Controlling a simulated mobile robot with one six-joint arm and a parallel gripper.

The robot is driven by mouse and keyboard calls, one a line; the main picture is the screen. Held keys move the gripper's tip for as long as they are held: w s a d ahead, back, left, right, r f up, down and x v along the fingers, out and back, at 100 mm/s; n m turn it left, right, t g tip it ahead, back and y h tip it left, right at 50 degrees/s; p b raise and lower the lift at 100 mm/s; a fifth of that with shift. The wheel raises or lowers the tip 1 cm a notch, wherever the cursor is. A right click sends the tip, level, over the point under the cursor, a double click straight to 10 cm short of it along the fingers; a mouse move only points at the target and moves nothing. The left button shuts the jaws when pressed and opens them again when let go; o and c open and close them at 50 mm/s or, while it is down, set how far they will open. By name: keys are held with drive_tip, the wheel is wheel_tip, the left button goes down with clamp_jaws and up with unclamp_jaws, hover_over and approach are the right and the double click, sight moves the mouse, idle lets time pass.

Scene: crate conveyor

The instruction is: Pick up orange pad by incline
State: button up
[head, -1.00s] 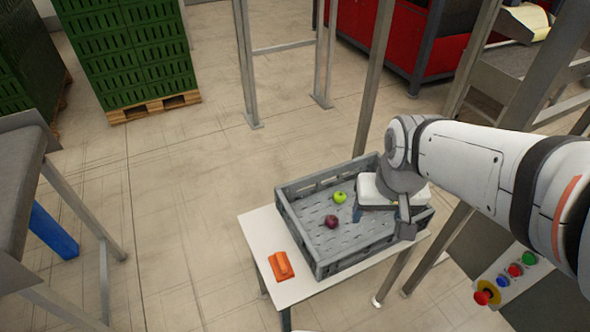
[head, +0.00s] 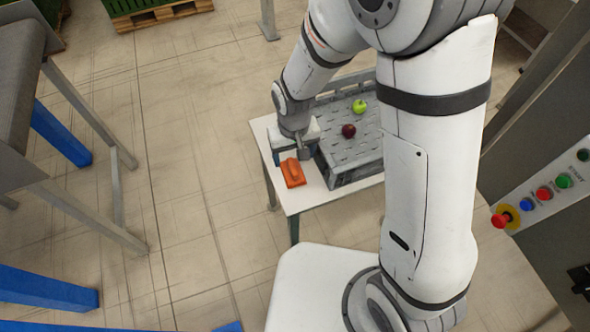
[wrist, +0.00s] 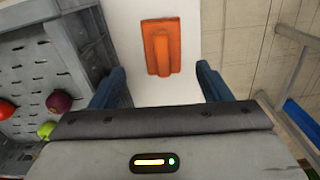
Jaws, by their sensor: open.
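The orange pad (head: 292,172) lies flat on the white table (head: 307,197), left of the grey crate. It has a raised ridge along its middle. In the wrist view the orange pad (wrist: 161,46) lies ahead of my gripper (wrist: 161,80), roughly centred between its two blue fingers. My gripper (head: 291,152) is open and empty, above the table beside the pad. The fingers do not touch the pad. In the head view the fingertips are partly hidden.
The grey crate (head: 345,180) holds a green apple (head: 360,106) and a dark red fruit (head: 348,131). A conveyor on grey legs (head: 90,115) stands at the left. A control panel with coloured buttons (head: 545,194) is at the right. Open floor lies left of the table.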

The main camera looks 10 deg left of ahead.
sight(293, 165)
wheel_tip(293, 165, down, 6)
drive_tip(key=shift+a+b, duration=0.15)
drive_tip(key=shift+b, duration=0.15)
drive_tip(key=shift+c, duration=0.3)
drive_tip(key=c, duration=1)
wheel_tip(293, 165, up, 10)
drive_tip(key=shift+r+p, duration=0.1)
drive_tip(key=shift+p, duration=0.6)
drive_tip(key=o, duration=0.5)
drive_tip(key=shift+c, duration=0.2)
drive_tip(key=c, duration=0.4)
